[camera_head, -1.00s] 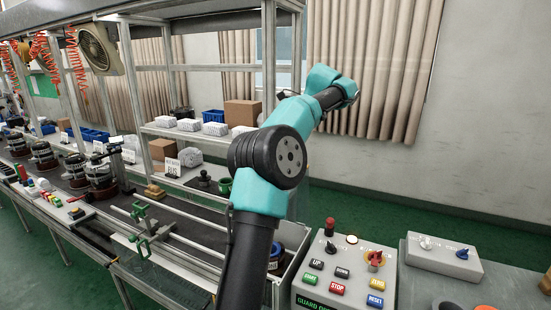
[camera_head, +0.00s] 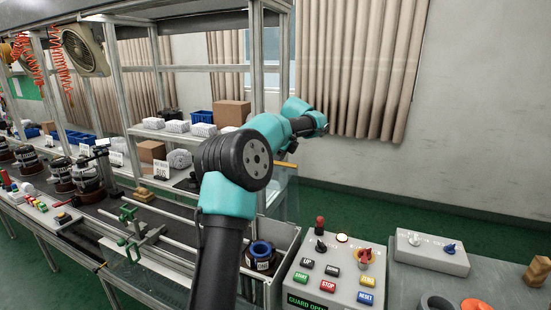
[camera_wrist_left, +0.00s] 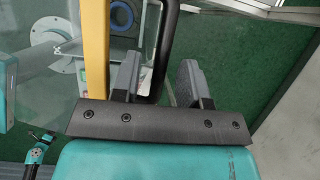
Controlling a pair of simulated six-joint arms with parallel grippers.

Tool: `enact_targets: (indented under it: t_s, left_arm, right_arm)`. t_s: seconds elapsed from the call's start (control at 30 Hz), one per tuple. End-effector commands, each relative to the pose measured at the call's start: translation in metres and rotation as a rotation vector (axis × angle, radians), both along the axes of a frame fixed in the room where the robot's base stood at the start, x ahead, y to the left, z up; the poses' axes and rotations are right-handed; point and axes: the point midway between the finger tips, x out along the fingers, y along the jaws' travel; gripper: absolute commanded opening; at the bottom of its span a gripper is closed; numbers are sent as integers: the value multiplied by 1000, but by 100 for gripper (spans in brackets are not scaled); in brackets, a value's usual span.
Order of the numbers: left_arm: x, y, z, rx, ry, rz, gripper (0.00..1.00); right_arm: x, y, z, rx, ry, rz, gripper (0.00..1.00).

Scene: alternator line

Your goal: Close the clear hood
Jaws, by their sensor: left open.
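The clear hood (camera_head: 279,190) shows as a faint see-through panel behind my left arm, with a yellow bar (camera_head: 287,165) at its upper edge. The yellow bar also runs up the left of the left wrist view (camera_wrist_left: 95,45). A black bar (camera_wrist_left: 166,40), perhaps the hood's handle, passes between the two fingers of my left gripper (camera_wrist_left: 159,64). The fingers are apart, and I cannot tell whether either touches the bar. In the head view my left gripper is hidden by its own arm. My right gripper is not in view.
A control box (camera_head: 330,275) with buttons and a lit "GUARD OPEN" display stands right of the arm. A blue-ringed part (camera_head: 261,254) sits at the line's end. Shelves with boxes (camera_head: 231,113) stand behind. Green floor lies open beyond.

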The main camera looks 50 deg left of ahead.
Motion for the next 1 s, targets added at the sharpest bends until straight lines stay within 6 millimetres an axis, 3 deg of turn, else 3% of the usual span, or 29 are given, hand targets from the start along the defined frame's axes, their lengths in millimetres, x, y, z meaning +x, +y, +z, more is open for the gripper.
enact_targets:
  t_s: [0.07,0.47,1.0]
  left_arm:
    - [0,0,0,0,0,0,38]
    - [0,0,0,0,0,0,0]
    - [1,-4,1,4,-8,-6,0]
  right_arm:
    - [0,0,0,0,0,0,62]
    - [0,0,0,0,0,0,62]
    - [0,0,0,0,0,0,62]
